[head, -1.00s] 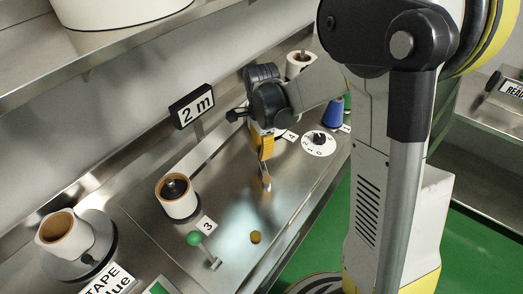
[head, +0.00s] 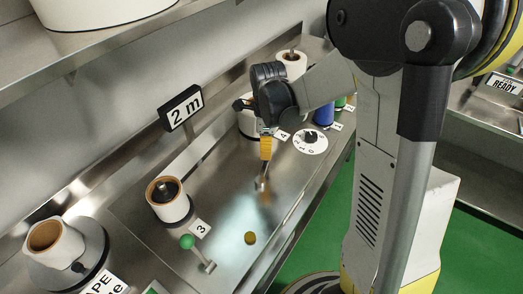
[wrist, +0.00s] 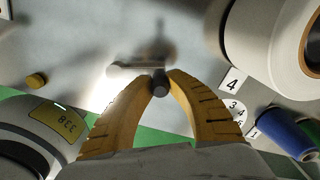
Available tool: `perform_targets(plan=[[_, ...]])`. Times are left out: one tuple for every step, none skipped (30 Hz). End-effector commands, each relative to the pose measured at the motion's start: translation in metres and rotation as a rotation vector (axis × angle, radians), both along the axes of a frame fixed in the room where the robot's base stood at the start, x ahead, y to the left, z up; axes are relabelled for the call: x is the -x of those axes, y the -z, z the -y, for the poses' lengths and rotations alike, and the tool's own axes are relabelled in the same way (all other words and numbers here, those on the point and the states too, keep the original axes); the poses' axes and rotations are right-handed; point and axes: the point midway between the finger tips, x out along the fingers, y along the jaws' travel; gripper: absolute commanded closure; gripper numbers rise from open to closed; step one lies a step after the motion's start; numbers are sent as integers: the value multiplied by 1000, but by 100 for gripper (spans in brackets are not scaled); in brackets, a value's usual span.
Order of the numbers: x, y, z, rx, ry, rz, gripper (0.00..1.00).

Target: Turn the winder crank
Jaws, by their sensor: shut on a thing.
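The winder crank (head: 261,184) stands on the steel bench top, with a short metal arm and an upright handle. In the wrist view the crank's dark round handle end (wrist: 160,86) sits between my fingertips, and its pale arm reaches left behind it. My gripper (head: 265,158) has yellow fingers that come down on the handle from above. It is shut on the handle in the wrist view (wrist: 160,80). The crank's lower pivot is hard to make out in the glare.
A green-knobbed lever (head: 187,241) and a roll (head: 170,201) stand by label 3. A yellow disc (head: 250,238) lies flat nearby. A numbered dial (head: 311,140) and blue spool (head: 324,113) are to the right. A 2 m sign (head: 182,107) stands behind.

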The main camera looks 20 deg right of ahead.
Motion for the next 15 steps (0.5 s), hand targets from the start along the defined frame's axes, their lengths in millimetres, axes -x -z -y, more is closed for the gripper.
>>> perform_targets(plan=[[2, 0, 2, 1, 23, 0, 100], [2, 0, 3, 1, 36, 0, 100], [3, 0, 4, 1, 53, 0, 100], [4, 0, 4, 1, 64, 0, 100], [4, 0, 5, 1, 73, 0, 100], [5, 0, 6, 1, 86, 0, 100], [5, 0, 6, 1, 93, 0, 100], [5, 0, 6, 1, 99, 0, 100], [6, 0, 7, 1, 106, 0, 100], [6, 0, 7, 1, 110, 0, 100], [6, 0, 7, 1, 114, 0, 100], [6, 0, 7, 1, 117, 0, 100], [6, 0, 7, 1, 119, 0, 100], [6, 0, 7, 1, 120, 0, 100], [6, 0, 8, 1, 121, 0, 100]])
